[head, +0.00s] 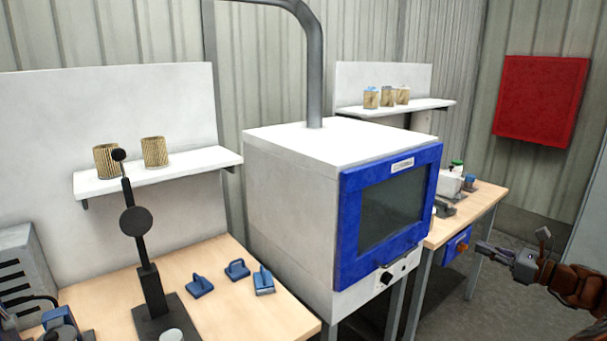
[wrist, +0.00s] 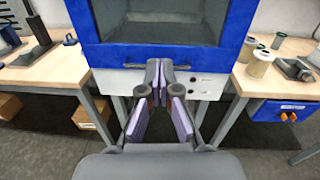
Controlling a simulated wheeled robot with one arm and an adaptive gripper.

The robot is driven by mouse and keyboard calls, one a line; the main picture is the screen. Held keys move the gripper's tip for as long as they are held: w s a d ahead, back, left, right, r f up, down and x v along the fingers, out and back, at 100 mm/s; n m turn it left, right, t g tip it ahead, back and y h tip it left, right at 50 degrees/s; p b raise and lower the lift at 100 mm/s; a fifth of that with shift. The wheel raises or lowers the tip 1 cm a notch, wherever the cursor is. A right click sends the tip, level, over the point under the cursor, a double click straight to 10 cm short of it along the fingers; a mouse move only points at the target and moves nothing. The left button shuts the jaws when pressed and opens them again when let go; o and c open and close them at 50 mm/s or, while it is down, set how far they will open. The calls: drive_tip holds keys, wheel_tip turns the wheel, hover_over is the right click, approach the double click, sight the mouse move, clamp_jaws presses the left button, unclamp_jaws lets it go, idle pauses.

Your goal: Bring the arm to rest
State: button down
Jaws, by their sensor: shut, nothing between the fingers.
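My gripper (head: 484,246) is at the lower right of the head view, pointing left toward the front of the blue-framed oven-like cabinet (head: 290,160), in free air. In the wrist view my gripper (wrist: 160,70) has its dark fingers with purple pads brought together at the tips, with nothing held. The cabinet's blue frame (wrist: 92,20) and dark window lie beyond the fingers. A grey bar handle (wrist: 158,66) runs below the window, behind the fingertips. I cannot tell the gap between fingertips and cabinet.
A wooden bench (head: 230,265) at the left holds a black stand (head: 146,280) and blue-grey pieces (head: 237,269). Pleated cartridges (head: 154,151) stand on a wall shelf (head: 200,165). A second bench (head: 478,202) stands right of the cabinet. Open floor (wrist: 240,150) lies in front.

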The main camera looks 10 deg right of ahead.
drive_tip(key=s+a+r+n+g+y, duration=0.1)
drive_tip(key=a+r+n+g, duration=0.2)
drive_tip(key=a, duration=0.7)
drive_tip(key=a+r+n+g+y, duration=0.2)
drive_tip(key=a+n+g, duration=0.15)
drive_tip(key=a, duration=0.55)
drive_tip(key=s+a+r+n+g+y, duration=0.15)
drive_tip(key=a+n, duration=0.35)
drive_tip(key=a, duration=0.5)
drive_tip(key=s+a+n+g+h, duration=0.2)
drive_tip(key=s+a+n+g, duration=0.3)
drive_tip(key=a, duration=0.5)
drive_tip(key=s+a+f+n+g+h, duration=0.2)
drive_tip(key=s+a+f+n+h, duration=0.1)
drive_tip(key=s, duration=0.6)
drive_tip(key=s+a+f+n+g+h, duration=0.1)
drive_tip(key=s+a+f+n+h, duration=0.25)
drive_tip(key=s, duration=0.45)
drive_tip(key=s+d+f+n+h, duration=0.2)
drive_tip(key=s+d+f+h, duration=0.1)
drive_tip(key=s, duration=0.5)
drive_tip(key=s+d+f+n+h, duration=0.3)
drive_tip(key=s+d, duration=0.3)
drive_tip(key=s, duration=0.1)
drive_tip(key=shift+s, duration=0.4)
